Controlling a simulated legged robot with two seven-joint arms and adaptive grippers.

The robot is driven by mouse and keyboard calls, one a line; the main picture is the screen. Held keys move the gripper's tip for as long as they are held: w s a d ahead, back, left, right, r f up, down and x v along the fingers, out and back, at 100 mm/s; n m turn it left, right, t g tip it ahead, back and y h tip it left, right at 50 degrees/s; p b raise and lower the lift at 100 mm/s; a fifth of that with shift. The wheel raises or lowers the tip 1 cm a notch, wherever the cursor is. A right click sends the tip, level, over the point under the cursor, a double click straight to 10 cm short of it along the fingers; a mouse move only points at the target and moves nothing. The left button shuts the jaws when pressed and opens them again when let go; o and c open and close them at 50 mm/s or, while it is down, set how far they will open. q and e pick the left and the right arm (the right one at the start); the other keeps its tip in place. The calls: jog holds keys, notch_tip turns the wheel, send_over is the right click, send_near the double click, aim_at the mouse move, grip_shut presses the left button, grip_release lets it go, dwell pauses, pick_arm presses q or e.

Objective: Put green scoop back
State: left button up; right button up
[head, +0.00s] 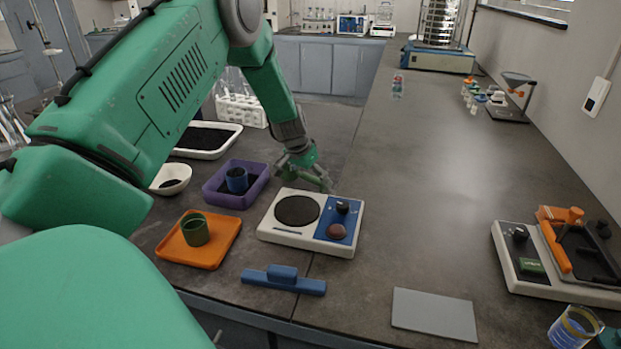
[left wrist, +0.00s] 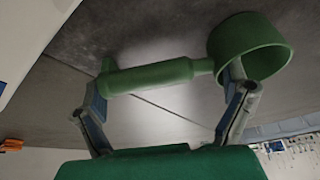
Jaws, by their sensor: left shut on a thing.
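A green scoop (left wrist: 160,76) with a round cup and a thick handle lies across the fingers of my left gripper (left wrist: 165,100) in the left wrist view. The gripper is shut on it. The scoop cannot be made out there. A dark green cup (head: 195,230) stands on an orange tray (head: 218,257) in front of my left arm.
A purple tray (head: 228,198) with a blue cup (head: 237,180), a white bowl (head: 171,179) and a white tray (head: 230,140) stand at the left. A blue handled bar (head: 284,281) and a grey plate (head: 434,315) lie in front. The bench middle is clear.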

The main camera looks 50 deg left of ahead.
pick_arm(q)
jog(key=o, duration=1.1)
jog(key=shift+s+d, duration=0.1)
jog(key=shift+o, duration=0.5)
jog(key=shift+d, duration=0.1)
jog(key=shift+r, duration=0.15)
jog(key=p+v, duration=0.1)
jog(key=v, duration=1)
jog(key=shift+r, duration=0.4)
jog(key=shift+p, duration=0.35)
